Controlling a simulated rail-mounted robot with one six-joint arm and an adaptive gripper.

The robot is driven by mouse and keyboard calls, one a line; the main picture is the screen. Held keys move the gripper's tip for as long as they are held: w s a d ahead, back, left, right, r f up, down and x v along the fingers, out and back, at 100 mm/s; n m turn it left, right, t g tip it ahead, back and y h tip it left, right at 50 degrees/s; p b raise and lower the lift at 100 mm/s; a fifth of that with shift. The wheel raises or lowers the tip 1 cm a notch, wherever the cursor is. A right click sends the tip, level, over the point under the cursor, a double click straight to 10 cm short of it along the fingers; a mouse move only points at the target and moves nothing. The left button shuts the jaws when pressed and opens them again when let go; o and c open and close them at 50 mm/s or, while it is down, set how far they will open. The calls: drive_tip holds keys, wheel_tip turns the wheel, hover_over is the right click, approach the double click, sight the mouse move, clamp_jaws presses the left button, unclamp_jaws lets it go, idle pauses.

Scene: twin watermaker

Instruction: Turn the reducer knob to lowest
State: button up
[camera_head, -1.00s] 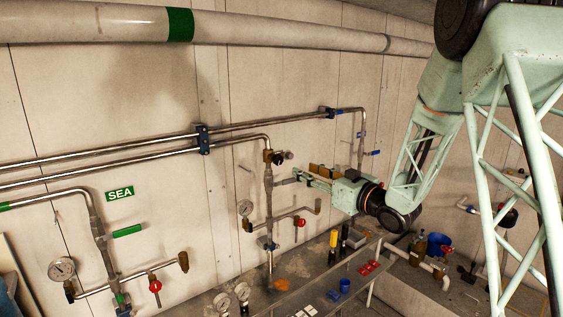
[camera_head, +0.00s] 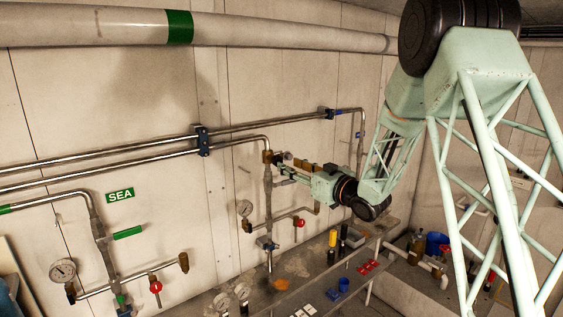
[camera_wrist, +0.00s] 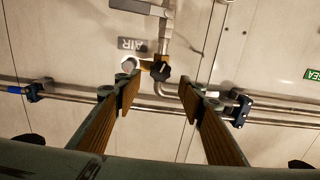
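The reducer knob (camera_wrist: 160,71) is a small black knob on a brass-coloured fitting of the pipe, seen in the wrist view just beyond my fingertips. In the head view the dark knob (camera_head: 279,157) sits at the top of the vertical pipe, close to my gripper and partly hard to make out. My gripper (camera_wrist: 158,92) is open, with its two brown-padded fingers to either side of the knob's line and nothing between them. In the head view my gripper (camera_head: 281,167) points left toward the pipe, just below and beside the knob. Contact with the knob does not show.
A round gauge (camera_head: 245,208) and a red valve handle (camera_head: 299,223) sit lower on the same pipework. Horizontal pipes (camera_head: 100,160) run along the wall to the left. A bench (camera_head: 300,270) with bottles and small items stands below. An AIR sign (camera_wrist: 132,44) appears upside down.

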sight(279, 160)
drive_tip(key=shift+p+x, duration=0.45)
drive_tip(key=shift+x, duration=2.4)
drive_tip(key=c, duration=0.8)
drive_tip(key=shift+c, duration=0.2)
